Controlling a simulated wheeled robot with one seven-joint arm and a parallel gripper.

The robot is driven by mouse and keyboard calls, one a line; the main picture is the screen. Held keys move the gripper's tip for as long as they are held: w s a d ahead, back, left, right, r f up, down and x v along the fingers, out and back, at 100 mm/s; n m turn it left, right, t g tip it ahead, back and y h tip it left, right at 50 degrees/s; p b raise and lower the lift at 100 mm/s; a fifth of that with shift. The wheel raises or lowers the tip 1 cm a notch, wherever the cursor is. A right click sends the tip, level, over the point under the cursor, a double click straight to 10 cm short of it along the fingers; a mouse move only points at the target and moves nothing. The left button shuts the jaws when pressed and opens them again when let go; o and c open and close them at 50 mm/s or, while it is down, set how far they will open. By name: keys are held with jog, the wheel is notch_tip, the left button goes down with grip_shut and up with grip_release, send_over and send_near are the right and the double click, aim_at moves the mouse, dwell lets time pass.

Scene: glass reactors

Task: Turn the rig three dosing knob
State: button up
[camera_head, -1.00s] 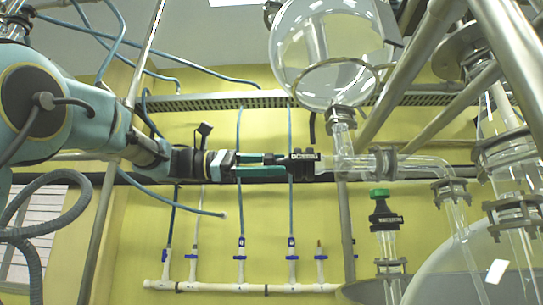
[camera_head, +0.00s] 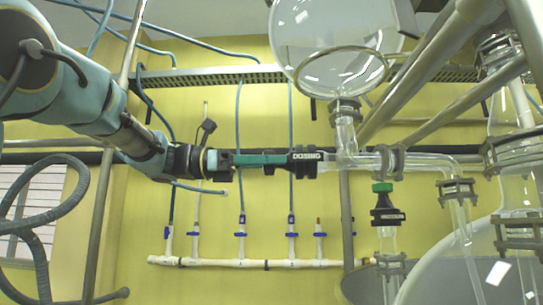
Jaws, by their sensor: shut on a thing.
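A single green finger faces the camera and hides the other finger and the gripped knob end. Whether this is rig three cannot be told.
The round glass flask (camera_head: 335,45) hangs above, and a glass tube (camera_head: 430,163) runs right. A second valve with a green cap (camera_head: 382,188) stands upright below. Metal bars cross the upper right. A white pipe with several blue-handled taps (camera_head: 225,262) is on the yellow wall.

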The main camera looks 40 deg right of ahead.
jog(key=shift+f, duration=0.1)
dwell(0.4)
jog(key=o, duration=1.4)
jog(key=shift+b+v, duration=1.85)
jog(key=shift+v, duration=3.55)
